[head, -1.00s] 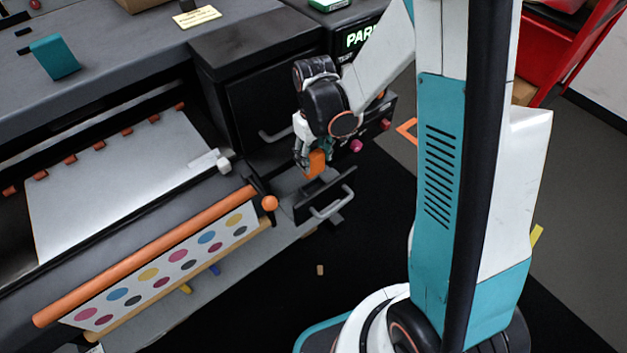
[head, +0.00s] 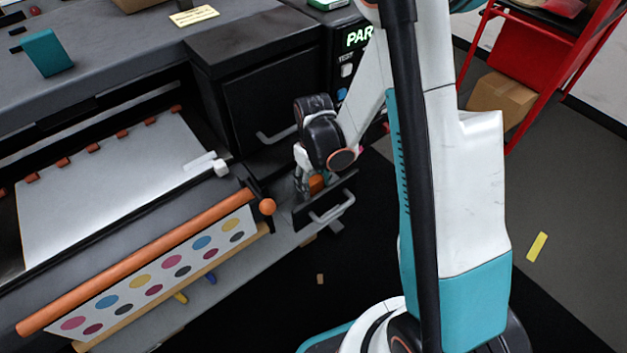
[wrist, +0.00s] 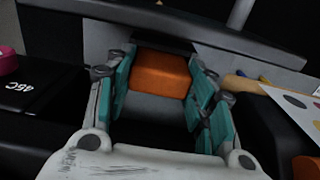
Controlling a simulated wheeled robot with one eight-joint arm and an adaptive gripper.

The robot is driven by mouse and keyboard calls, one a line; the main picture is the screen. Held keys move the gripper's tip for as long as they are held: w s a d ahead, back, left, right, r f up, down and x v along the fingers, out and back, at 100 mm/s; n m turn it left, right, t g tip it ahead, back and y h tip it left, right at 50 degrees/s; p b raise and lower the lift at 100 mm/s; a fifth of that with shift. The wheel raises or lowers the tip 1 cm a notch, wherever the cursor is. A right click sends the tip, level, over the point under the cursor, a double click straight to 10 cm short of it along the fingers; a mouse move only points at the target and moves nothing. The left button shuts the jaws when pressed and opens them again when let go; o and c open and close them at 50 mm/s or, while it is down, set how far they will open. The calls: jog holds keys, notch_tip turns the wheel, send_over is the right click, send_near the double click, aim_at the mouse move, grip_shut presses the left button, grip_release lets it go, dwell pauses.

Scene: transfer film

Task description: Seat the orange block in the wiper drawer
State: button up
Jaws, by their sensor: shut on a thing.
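The orange block (head: 316,184) shows small in the head view, low at the open lower drawer (head: 325,208) of the dark machine. My gripper (head: 308,188) is over that drawer, behind its front panel and handle. In the wrist view the orange block (wrist: 160,74) sits between the teal finger pads of my gripper (wrist: 160,85), which is shut on it. The drawer's dark front wall (wrist: 180,28) crosses beyond the block. The block's underside is hidden, so I cannot tell whether it touches the drawer floor.
A closed upper drawer (head: 275,100) is above the open one. An orange roller bar (head: 140,263) with a colour-dot sheet runs to the left. A small tan piece (head: 320,279) lies on the black floor. A red cart (head: 560,60) with a cardboard box (head: 500,98) stands at the right.

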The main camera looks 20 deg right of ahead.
jog(key=shift+f, duration=0.15)
jog(key=o, duration=1.1)
notch_tip(320, 180, up, 13)
jog(key=p, duration=0.4)
notch_tip(320, 180, up, 11)
jog(key=m+t, duration=0.1)
jog(key=t, duration=0.2)
send_over(314, 180)
jog(key=s, duration=0.5)
jog(key=shift+s+r+m+t, duration=0.45)
jog(key=shift+s+r+t, duration=0.25)
jog(key=shift+s+r, duration=0.8)
jog(key=shift+s+r+m+t, duration=0.4)
jog(key=shift+s+r+t, duration=0.3)
jog(key=shift+s+r, duration=0.8)
jog(key=shift+s+r+m+t, duration=0.45)
jog(key=shift+s+r+t, duration=0.4)
jog(key=shift+s, duration=1.1)
jog(key=shift+r, duration=0.15)
